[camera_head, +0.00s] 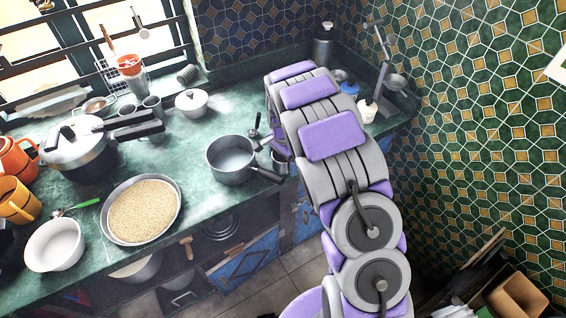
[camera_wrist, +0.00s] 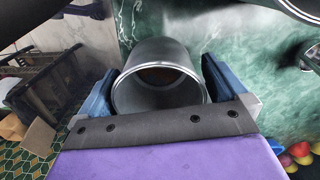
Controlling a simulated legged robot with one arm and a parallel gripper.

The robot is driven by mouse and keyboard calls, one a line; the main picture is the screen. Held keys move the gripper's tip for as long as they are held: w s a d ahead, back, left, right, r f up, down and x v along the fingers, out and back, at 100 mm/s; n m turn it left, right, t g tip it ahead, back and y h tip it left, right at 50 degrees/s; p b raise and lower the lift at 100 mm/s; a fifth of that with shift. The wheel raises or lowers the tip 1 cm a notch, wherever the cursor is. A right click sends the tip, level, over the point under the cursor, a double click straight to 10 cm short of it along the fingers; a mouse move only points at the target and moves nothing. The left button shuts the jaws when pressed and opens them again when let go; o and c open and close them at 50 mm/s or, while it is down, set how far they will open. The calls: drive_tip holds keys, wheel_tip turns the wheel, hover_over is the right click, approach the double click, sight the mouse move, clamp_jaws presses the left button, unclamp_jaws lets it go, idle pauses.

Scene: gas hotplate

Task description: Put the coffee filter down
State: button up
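The thing I take for the coffee filter is a grey metal cylinder (camera_wrist: 160,88) in the wrist view. Its round open mouth faces the wrist camera, and a brownish patch shows inside. The two blue fingers of my gripper (camera_wrist: 158,95) press against its left and right sides, so my gripper looks shut on it. The lower part of the cylinder is hidden behind the gripper's dark front edge. In the head view my arm hides most of the gripper, close to the counter just right of the grey saucepan. Whether the cylinder touches the counter cannot be told.
The green counter (camera_head: 190,133) has bare room left of the saucepan (camera_head: 232,158). A metal flask (camera_head: 323,46) stands at the back, near the tiled wall (camera_head: 490,120).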

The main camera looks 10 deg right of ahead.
drive_tip(key=shift+r, duration=0.1)
drive_tip(key=c, duration=1)
